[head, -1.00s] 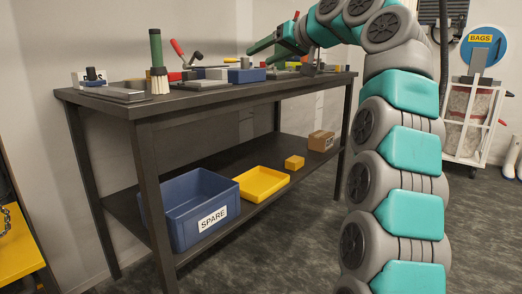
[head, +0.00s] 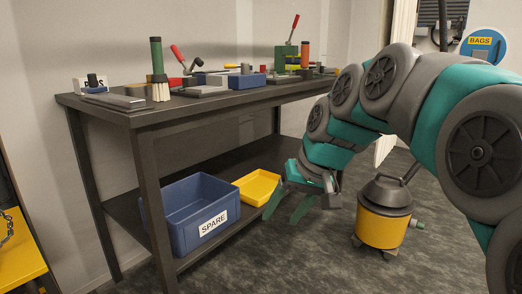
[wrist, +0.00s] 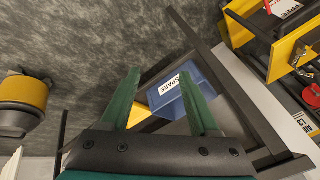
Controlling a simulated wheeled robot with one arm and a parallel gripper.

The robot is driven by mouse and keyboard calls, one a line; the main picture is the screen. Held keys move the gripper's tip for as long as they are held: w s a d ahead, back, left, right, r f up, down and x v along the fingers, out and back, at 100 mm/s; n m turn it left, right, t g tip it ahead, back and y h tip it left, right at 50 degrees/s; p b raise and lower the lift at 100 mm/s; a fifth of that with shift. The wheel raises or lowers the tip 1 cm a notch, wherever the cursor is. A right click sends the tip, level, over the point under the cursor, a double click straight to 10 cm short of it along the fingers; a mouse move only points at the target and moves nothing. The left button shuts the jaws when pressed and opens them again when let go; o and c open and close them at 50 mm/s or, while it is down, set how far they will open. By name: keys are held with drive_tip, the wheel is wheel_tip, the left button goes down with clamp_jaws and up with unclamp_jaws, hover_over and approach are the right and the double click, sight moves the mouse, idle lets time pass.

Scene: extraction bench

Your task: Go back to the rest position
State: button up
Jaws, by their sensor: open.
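My gripper (head: 288,205) hangs low in front of the bench's right part, beside the lower shelf, in the head view. Its two green fingers are spread apart with nothing between them. In the wrist view the fingers (wrist: 162,103) also stand open, with the blue bin and floor beyond them. My arm folds down from the right side of the head view and hides part of the bench's right end and lower shelf.
The dark bench (head: 215,103) carries tools and blocks. Below are a blue SPARE bin (head: 180,238) and a yellow tray (head: 250,201). A yellow vacuum (head: 381,228) stands on the floor just right of my gripper. A yellow surface (head: 18,258) is at far left. Front floor is clear.

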drive_tip(key=s+d+f+g+h, duration=0.1)
drive_tip(key=s+d+f, duration=0.2)
drive_tip(key=s+f, duration=0.3)
drive_tip(key=s+d+f+m+g+h, duration=0.1)
drive_tip(key=s+d+f, duration=0.3)
drive_tip(key=s, duration=0.9)
drive_tip(key=s+d+f+g+h+p, duration=0.1)
drive_tip(key=s+d+f+g+h, duration=0.1)
drive_tip(key=s+f, duration=0.6)
drive_tip(key=shift+s+d+f+g, duration=0.4)
drive_tip(key=shift+s+d+g, duration=0.1)
drive_tip(key=shift+s+d, duration=0.2)
drive_tip(key=shift+w, duration=0.1)
